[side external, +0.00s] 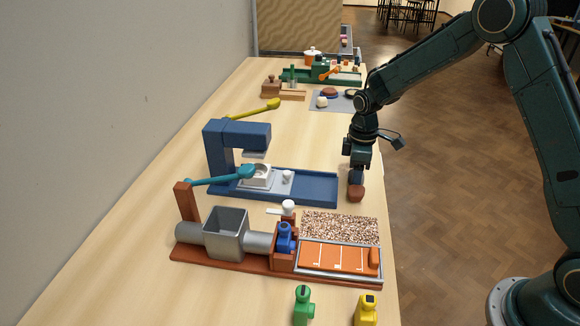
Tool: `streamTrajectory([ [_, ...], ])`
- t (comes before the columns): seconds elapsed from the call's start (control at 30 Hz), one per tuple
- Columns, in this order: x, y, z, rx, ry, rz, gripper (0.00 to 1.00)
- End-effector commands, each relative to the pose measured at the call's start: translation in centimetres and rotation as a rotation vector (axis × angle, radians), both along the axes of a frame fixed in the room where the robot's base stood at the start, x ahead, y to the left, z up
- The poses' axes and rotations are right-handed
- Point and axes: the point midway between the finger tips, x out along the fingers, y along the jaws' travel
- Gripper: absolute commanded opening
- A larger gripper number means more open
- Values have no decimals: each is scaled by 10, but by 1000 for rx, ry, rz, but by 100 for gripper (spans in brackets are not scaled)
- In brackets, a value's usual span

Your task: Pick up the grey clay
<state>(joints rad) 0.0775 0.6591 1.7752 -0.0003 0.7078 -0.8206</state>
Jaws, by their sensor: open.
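My gripper (356,176) points down over the right edge of the table, to the right of the blue press, and is open. A reddish-brown lump (356,193) sits right below its fingertips; I cannot tell whether they touch it. No lump in view is plainly grey. A pale, off-white lump (322,102) lies on a grey mat (316,94) farther back, but I cannot tell whether it is the grey clay.
The blue press (300,188) with its teal lever (225,178) stands left of my gripper. In front are a grey-and-brown extruder (225,236), a speckled mat (340,226), an orange tray (335,258), and green (302,308) and yellow (366,312) pieces. The left of the table is clear.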

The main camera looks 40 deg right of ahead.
Motion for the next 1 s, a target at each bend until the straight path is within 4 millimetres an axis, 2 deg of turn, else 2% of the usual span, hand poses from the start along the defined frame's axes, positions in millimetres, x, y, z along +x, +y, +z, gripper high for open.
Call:
streamTrajectory([
  [0.3, 0, 0, 0, 0, 0, 0, 56],
  [0.37, 0, 0, 0, 0, 0, 0, 47],
  [0.57, 0, 0, 1, 0, 0, 0, 7],
  [1.0, 1, 0, 6, 0, -3, 0, 7],
])
